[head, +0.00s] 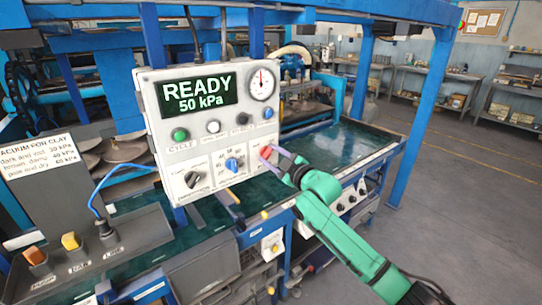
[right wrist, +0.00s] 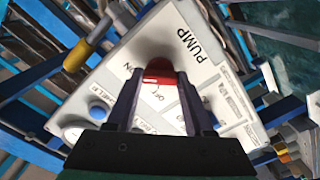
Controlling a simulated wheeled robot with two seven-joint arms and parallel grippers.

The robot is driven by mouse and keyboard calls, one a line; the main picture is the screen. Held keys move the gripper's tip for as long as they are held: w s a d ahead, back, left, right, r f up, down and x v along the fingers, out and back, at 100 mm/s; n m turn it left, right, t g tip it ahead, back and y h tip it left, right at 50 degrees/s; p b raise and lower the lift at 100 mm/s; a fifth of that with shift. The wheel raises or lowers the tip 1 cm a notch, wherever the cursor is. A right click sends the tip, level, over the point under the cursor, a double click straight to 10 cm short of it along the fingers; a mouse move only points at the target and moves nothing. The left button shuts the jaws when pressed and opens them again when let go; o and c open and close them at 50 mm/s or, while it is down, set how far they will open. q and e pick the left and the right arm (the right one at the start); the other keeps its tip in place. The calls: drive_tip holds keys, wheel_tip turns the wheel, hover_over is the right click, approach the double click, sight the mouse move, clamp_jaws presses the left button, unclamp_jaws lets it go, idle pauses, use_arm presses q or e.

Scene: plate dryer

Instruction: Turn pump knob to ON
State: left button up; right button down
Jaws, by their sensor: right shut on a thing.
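The red pump knob (head: 265,153) is at the lower right of the white control panel (head: 150,130). My right gripper (head: 276,158) reaches it from the right, with its fingers closed around it. In the right wrist view the red knob (right wrist: 158,76) sits between the two fingertips of my right gripper (right wrist: 158,85). The word PUMP is printed by it, with OFF and ON marks near it. The fingers partly hide the knob, and I cannot tell which mark it points to. My left gripper is not in view.
The panel display (head: 198,93) reads READY 50 kPa, beside a round gauge (head: 262,84). A blue knob (head: 233,164) and a black knob (head: 193,180) sit left of the pump knob. A grey box with switches (head: 140,240) stands at the lower left.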

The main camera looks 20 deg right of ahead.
idle(0.3)
drive_tip(key=shift+c, duration=1.4)
unclamp_jaws()
drive_tip(key=shift+f, duration=0.1)
drive_tip(key=b+v, duration=0.5)
drive_tip(key=v, duration=0.9)
drive_tip(key=shift+s, duration=0.2)
drive_tip(key=shift+d, duration=0.1)
